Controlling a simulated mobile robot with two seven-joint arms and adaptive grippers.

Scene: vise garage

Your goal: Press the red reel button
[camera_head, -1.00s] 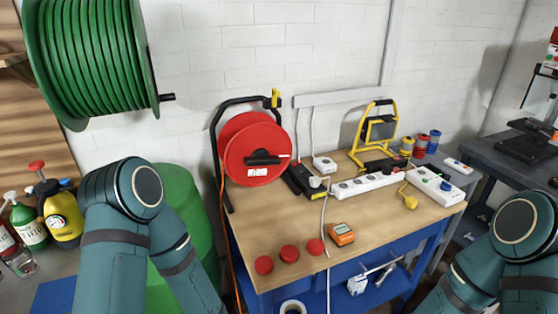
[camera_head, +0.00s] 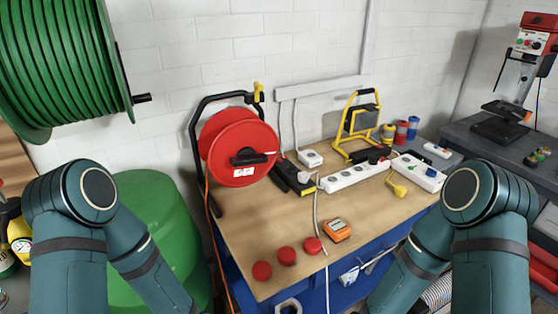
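A red cable reel (camera_head: 237,141) stands on a black frame at the back left of the wooden workbench (camera_head: 262,217). A black crank handle with a white label below it shows on its face. Three red round buttons lie in a row near the bench's front edge: a left one (camera_head: 262,271), a middle one (camera_head: 287,256) and a right one (camera_head: 312,245). I cannot tell which one belongs to the reel. My two arms come up from the bottom at left and right. Both grippers are out of view.
A green hose reel (camera_head: 60,70) hangs on the wall at upper left, above a green barrel (camera_head: 155,225). White power strips (camera_head: 352,175), a yellow work lamp (camera_head: 359,122) and an orange meter (camera_head: 337,230) occupy the bench. A drill press (camera_head: 525,60) stands at far right.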

